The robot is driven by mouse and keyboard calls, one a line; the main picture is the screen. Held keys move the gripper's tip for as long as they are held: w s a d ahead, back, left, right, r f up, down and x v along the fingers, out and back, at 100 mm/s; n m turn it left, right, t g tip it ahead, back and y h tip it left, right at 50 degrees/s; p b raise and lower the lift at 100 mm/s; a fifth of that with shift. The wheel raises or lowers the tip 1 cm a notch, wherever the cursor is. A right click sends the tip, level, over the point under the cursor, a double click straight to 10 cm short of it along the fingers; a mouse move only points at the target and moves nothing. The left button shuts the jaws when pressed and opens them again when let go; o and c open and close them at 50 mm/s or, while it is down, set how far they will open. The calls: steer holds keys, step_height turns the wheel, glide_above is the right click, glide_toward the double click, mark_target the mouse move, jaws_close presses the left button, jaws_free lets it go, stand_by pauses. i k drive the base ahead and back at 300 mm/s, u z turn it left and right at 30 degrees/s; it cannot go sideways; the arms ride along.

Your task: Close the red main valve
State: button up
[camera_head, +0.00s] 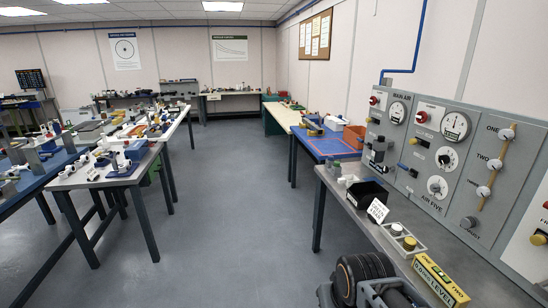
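A grey control panel (400,190) stands on the right, with a "MAIN AIR" label at its upper left. A small red round part (374,100) sits on a white plate left of the gauge under that label. A second red round part (421,116) sits on another white plate to its right. I cannot tell which is the main valve, or whether either is open or shut. A blue lever (405,168) is lower on the panel. My gripper is not in view. Dark, rounded parts at the bottom edge may be my arm.
Crowded tables (70,180) stand on the left. The grey floor (230,200) between is clear.

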mark_target(372, 100)
steer(key=i, duration=2.3)
steer(key=z, duration=0.2)
steer(key=i, duration=1.5)
steer(key=z, duration=0.2)
